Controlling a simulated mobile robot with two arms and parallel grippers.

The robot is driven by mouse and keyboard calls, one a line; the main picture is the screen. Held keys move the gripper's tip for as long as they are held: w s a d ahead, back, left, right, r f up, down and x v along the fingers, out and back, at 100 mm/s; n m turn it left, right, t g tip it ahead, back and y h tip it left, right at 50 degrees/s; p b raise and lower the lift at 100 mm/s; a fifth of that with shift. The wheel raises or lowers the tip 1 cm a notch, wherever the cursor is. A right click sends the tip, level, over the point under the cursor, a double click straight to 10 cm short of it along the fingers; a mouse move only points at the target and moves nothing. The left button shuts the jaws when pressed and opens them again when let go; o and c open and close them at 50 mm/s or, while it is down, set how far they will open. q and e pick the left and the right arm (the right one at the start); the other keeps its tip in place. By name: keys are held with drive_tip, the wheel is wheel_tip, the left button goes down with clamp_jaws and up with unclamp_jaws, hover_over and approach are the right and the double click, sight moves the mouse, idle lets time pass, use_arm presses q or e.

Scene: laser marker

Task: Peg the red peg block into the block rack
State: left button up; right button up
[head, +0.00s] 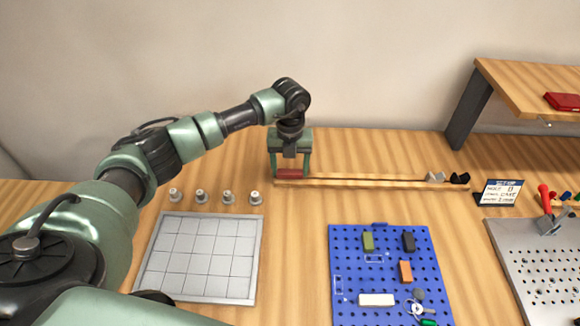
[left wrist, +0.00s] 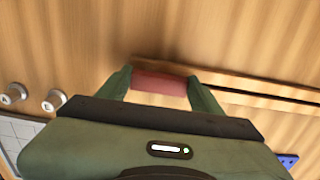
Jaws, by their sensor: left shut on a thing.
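My left gripper (head: 290,166) is shut on the red peg block (head: 289,174), low at the left end of a long grooved wooden rail (head: 370,183). In the left wrist view the red block (left wrist: 160,82) spans between the two green fingers, close to the rail's end (left wrist: 225,82); I cannot tell whether it touches the rail or the table. A blue board with holes (head: 345,260) lies front right of the gripper, bearing a green block (head: 368,241), a black block (head: 408,241) and an orange block (head: 405,271). No label shows which piece is the block rack. My right gripper is out of view.
A grey gridded plate (head: 200,255) lies at the left front, with several small metal knobs (head: 228,197) behind it. Grey and black pieces (head: 447,178) sit at the rail's right end. A small sign (head: 498,193), a grey perforated plate (head: 515,265) and a raised shelf (head: 530,90) stand right.

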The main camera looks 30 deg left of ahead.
use_arm(q)
drive_tip(key=shift+f, duration=0.3)
drive_tip(key=o, duration=1.4)
drive_tip(key=shift+r, duration=0.1)
wheel_tip(320, 180, up, 7)
drive_tip(key=shift+f+b, duration=0.1)
drive_tip(key=shift+b, duration=1)
drive_tip(key=shift+r, duration=0.45)
